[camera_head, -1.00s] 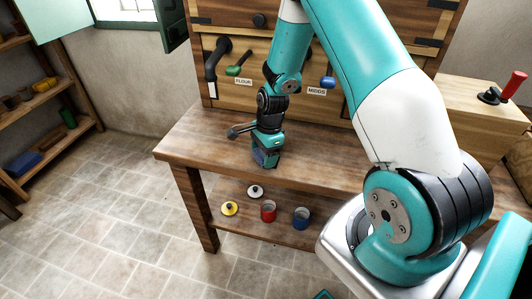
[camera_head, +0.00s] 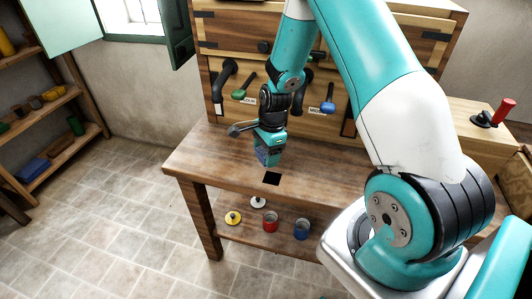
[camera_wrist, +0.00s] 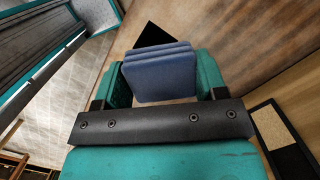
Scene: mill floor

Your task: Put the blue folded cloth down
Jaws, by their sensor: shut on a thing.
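The blue folded cloth (camera_wrist: 163,75) is a layered block between the two fingers of my gripper (camera_wrist: 163,84) in the wrist view. My gripper is shut on it. In the head view my gripper (camera_head: 267,160) hangs over the left part of the wooden workbench (camera_head: 215,150), with the cloth mostly hidden by the fingers. A black square (camera_head: 271,179) shows on the bench top just in front of and below the gripper. It also shows in the wrist view (camera_wrist: 153,38), partly behind the cloth. The cloth appears raised above the bench top.
A lower shelf holds a red cup (camera_head: 270,222), a blue cup (camera_head: 302,229), a yellow lid (camera_head: 233,217) and a white lid (camera_head: 258,202). Chutes with green (camera_head: 239,94) and blue (camera_head: 327,107) handles stand behind. The bench's front-left top is clear.

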